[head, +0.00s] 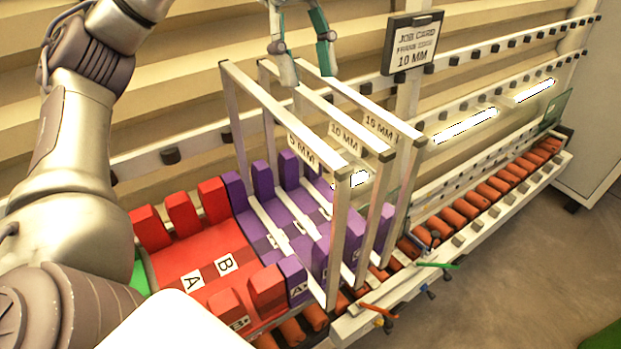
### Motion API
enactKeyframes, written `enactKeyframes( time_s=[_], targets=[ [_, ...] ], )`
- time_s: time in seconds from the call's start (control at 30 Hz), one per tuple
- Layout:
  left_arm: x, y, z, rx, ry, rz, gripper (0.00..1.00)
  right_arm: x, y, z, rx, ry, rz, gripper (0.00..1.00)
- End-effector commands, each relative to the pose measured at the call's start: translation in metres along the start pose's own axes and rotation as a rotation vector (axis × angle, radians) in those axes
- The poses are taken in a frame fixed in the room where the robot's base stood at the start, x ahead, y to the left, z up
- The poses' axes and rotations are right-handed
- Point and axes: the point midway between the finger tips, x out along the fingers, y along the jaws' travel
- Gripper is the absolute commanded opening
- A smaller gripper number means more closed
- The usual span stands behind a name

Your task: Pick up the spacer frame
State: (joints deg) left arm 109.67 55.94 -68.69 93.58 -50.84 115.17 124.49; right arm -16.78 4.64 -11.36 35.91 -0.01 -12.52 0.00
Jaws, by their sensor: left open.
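Three upright rectangular spacer frames stand side by side in slots of a purple rack (315,228). The nearest frame (302,150) is labelled 5 MM. The middle frame (345,138) and the far frame (380,126) are both labelled 10 MM. A job card (413,44) on a post reads frame size 10 MM. My left gripper (307,72) is open, with its fingers pointing down, around the upper far ends of the frames in the picture. I cannot tell whether it touches one. My right gripper is not in view.
A red rack (205,255) with slots marked A and B stands left of the purple one. A conveyor with orange rollers (480,200) runs right, below a pale rail with dark rollers (500,52). Open floor (520,270) lies at lower right.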

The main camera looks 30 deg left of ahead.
Motion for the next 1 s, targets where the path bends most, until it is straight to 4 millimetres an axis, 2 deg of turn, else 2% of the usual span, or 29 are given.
enactKeyframes(
  time_s=[0.03,0.13,0.37,0.5,1.0],
  targets=[
    [0.009,0.001,0.002,0.000,0.002,0.004,0.46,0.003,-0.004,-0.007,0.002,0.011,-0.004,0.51],
    [0.022,0.003,0.004,0.000,0.002,0.004,0.46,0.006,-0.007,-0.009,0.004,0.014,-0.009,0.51],
    [0.043,0.004,0.004,-0.002,0.000,0.001,0.46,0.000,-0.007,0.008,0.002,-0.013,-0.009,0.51],
    [0.046,0.004,0.004,0.000,0.000,0.000,0.46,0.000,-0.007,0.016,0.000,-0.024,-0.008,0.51],
    [0.049,0.004,0.005,0.000,0.000,0.000,0.46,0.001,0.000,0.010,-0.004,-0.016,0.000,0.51]
  ],
)
